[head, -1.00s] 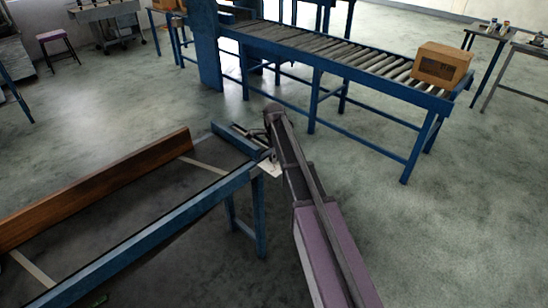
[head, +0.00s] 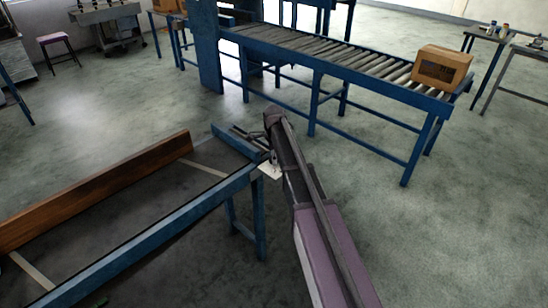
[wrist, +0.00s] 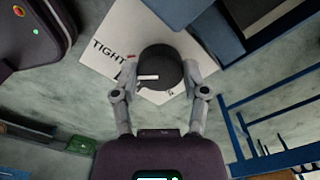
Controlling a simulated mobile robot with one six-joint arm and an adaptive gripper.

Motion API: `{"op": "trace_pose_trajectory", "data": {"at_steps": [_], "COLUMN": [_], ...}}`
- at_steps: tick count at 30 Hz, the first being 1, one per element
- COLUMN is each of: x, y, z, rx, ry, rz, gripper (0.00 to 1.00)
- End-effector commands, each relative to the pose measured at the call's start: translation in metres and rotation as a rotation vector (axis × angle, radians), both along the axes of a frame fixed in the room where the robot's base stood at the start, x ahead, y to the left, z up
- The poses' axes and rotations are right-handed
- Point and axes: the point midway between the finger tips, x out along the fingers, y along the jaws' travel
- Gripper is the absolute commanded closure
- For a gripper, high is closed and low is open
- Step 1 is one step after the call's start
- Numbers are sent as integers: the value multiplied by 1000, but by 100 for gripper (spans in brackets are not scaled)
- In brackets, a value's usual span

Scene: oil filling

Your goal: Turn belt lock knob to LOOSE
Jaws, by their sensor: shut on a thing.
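The belt lock knob (wrist: 160,68) is a dark round knob with a light pointer mark, seen in the wrist view. It sits on a white label plate (wrist: 98,52) that reads TIGHT at its upper left; any LOOSE lettering is hidden or cut off. My gripper (wrist: 161,80) is shut on the knob, with one finger on each side. In the head view the white plate (head: 270,171) shows at the end of the blue frame. There my arm covers most of the knob and gripper.
A blue-framed belt bed (head: 150,232) with a wooden side board (head: 100,190) lies at left. A roller conveyor (head: 340,62) carrying a cardboard box (head: 441,66) stands behind. The floor to the right is clear.

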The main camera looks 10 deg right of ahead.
Motion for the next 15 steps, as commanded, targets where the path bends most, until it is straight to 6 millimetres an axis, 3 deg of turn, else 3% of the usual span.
{"op": "trace_pose_trajectory", "data": {"at_steps": [15], "x": [-1], "y": [0], "z": [-1], "rx": [0], "ry": [3], "rz": [318], "gripper": [90]}}
